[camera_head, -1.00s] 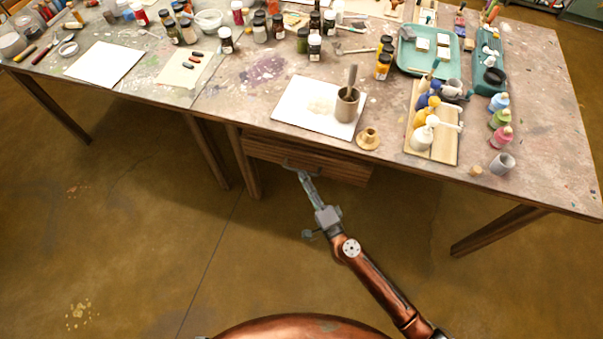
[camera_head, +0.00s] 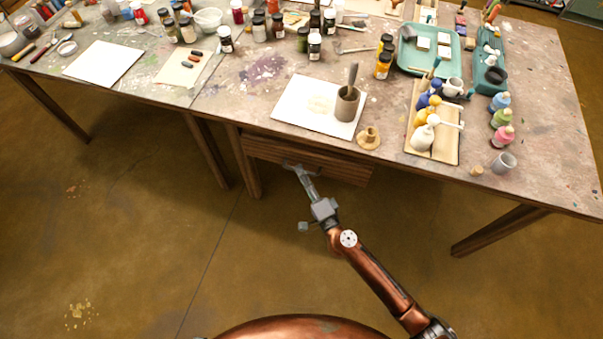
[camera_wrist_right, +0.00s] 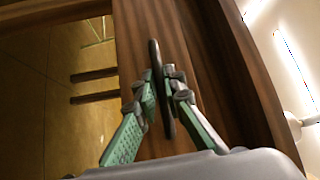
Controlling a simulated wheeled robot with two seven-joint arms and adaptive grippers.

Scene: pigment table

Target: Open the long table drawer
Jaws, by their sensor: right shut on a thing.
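The long wooden drawer (camera_head: 335,168) sits under the front edge of the table. Its front looks flush with the frame as far as I can tell. The wood-grained drawer front (camera_wrist_right: 187,30) lies right behind the handle. My left gripper is not in view.
The paint-stained table (camera_head: 230,105) carries a white sheet (camera_head: 290,105) with a mortar (camera_head: 346,105), several jars, a teal tray (camera_head: 410,62) and bottles. Table legs (camera_head: 215,160) stand left of the drawer. The floor (camera_head: 120,230) in front is clear.

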